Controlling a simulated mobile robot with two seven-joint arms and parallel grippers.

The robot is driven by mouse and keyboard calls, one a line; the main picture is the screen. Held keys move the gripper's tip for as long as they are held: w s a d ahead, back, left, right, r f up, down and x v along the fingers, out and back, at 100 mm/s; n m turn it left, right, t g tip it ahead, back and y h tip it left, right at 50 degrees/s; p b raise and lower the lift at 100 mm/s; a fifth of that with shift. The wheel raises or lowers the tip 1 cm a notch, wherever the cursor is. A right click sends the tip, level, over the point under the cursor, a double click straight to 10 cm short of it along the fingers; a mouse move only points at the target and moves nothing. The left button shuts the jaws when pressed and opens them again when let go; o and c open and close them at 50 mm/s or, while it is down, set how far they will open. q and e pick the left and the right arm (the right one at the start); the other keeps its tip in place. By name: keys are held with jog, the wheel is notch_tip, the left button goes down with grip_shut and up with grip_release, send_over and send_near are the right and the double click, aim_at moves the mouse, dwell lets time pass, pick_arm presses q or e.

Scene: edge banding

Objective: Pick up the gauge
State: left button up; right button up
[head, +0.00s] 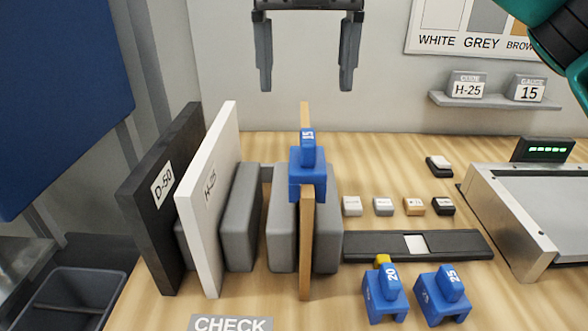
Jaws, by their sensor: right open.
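A blue gauge marked 15 (308,170) sits astride the edge of a wood-coloured upright board (306,250). Two more blue gauges stand on the table at the lower right: one marked 20 (384,295) with a small yellow piece at its back, and one marked 25 (442,297). My right gripper (306,85) is open and empty at the top centre, its two fingers pointing down. In the picture it is above the gauge marked 15, apart from it. My left gripper is out of view.
Several small sample blocks (383,206) and a dark strip (370,246) lie right. A metal-framed machine (510,232) is far right. A shelf (495,102) carries H-25 and gauge 15 signs.

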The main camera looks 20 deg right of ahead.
jog(key=shift+f, duration=0.3)
jog(key=f+b, duration=0.1)
jog(key=f, duration=0.6)
jog(key=shift+d, duration=0.2)
jog(key=shift+w+d+f, duration=0.1)
jog(key=shift+w+f, duration=0.05)
jog(key=shift+f, duration=2.5)
jog(key=shift+c, duration=0.4)
jog(key=c, duration=1.1)
notch_tip(320, 180, up, 11)
jog(key=shift+f+p, duration=0.15)
jog(key=shift+p, duration=0.4)
jog(key=shift+c, duration=0.2)
notch_tip(320, 180, up, 9)
jog(key=p, duration=0.2)
send_over(308, 162)
jog(key=w, duration=0.2)
notch_tip(308, 162, up, 7)
jog(key=shift+w+d+r, duration=0.15)
jog(key=shift+d+r, duration=0.05)
jog(key=shift+d, duration=0.15)
